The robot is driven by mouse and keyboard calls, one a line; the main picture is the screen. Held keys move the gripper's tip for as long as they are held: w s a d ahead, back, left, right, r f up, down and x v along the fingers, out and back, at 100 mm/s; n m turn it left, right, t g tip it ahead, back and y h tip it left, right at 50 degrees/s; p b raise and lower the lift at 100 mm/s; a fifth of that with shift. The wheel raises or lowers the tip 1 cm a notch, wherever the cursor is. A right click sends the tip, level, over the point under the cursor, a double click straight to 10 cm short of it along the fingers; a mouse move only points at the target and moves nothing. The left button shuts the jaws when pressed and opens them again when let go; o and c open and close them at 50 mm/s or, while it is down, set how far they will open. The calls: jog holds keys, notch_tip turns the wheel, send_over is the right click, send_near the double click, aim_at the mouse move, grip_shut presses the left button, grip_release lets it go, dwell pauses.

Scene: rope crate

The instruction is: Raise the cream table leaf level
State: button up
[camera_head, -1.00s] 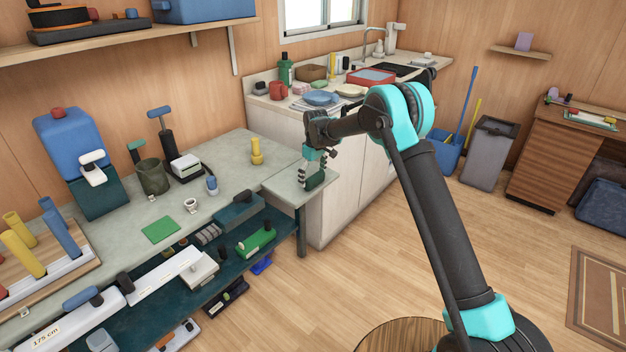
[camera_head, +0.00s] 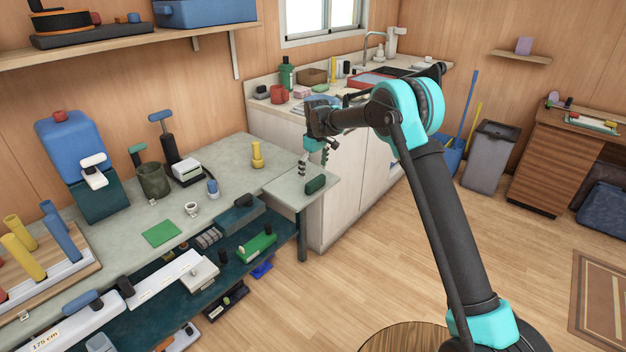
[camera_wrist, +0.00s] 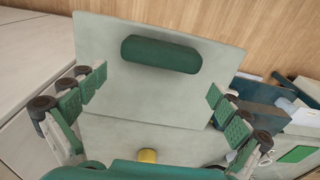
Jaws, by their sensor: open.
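The cream table leaf (camera_head: 288,190) extends from the right end of the workbench and looks about level with its top. It fills the upper middle of the wrist view (camera_wrist: 105,40). A dark green rounded handle (camera_head: 316,184) lies on the leaf near its outer edge; it is clear in the wrist view (camera_wrist: 160,54). My gripper (camera_head: 313,164) hangs just above the leaf, apart from the handle. Its green-padded fingers are spread wide and empty in the wrist view (camera_wrist: 157,86). The underside of the leaf and any support there are hidden.
The workbench (camera_head: 130,213) holds a yellow peg (camera_head: 257,155), a white cup (camera_head: 191,209) and a green mat (camera_head: 161,233). A cream cabinet (camera_head: 345,185) with a cluttered sink counter stands close behind the leaf. The floor right of the leaf is clear.

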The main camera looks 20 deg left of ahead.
notch_tip(320, 180, up, 7)
jog(key=shift+d, duration=0.2)
jog(key=shift+s+d, duration=0.1)
jog(key=s+d+r+m+t, duration=0.1)
jog(key=s+d+m, duration=0.15)
jog(key=d, duration=0.75)
jog(key=s+d+r+m, duration=0.2)
jog(key=s+d, duration=0.2)
jog(key=d, duration=0.6)
jog(key=s+d+r+m+t, duration=0.1)
jog(key=s+d+m, duration=0.15)
jog(key=d, duration=0.65)
jog(key=s+d+f+m+t, duration=0.1)
jog(key=s+d+f+m, duration=0.2)
jog(key=s+d, duration=0.7)
jog(key=s+d+f+m, duration=0.3)
jog(key=s+d+f, duration=0.3)
jog(key=s, duration=1.1)
jog(key=d, duration=0.4)
jog(key=shift+s+m+t+h, duration=0.2)
jog(key=shift+m+t+h, duration=0.1)
jog(key=shift+t+h, duration=0.1)
